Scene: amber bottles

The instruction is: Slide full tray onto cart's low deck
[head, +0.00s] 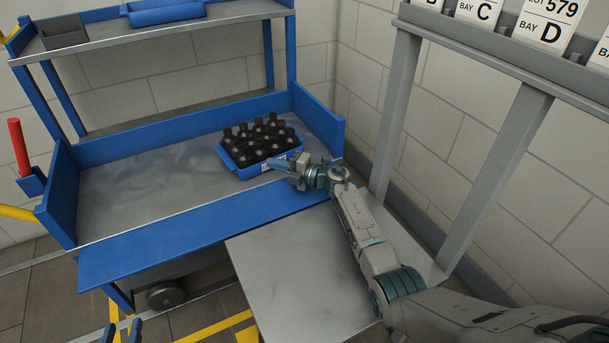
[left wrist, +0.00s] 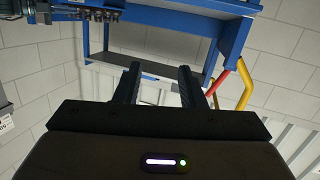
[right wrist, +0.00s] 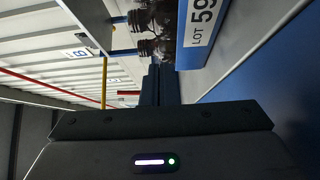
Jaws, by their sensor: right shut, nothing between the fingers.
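The blue tray (head: 246,172), packed with dark capped bottles (head: 258,141), sits on the grey low deck (head: 150,190) of the blue cart, toward its right end. In the right wrist view, the tray (right wrist: 193,56) shows its white "LOT 59" label. My right gripper (head: 274,163) is shut and empty at the tray's front side, near the label. Whether its fingertips touch the tray I cannot tell. My left gripper (head: 122,331) is low at the bottom left, in front of the cart and away from the tray. Its fingers (left wrist: 158,85) are apart with nothing between them.
A grey metal surface (head: 300,275) lies in front of the cart's right part, below my right arm. The cart's upper shelf (head: 150,30) holds a blue bin (head: 165,12) and a dark bin (head: 63,34). A grey rack post (head: 490,185) stands at right. The deck's left part is clear.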

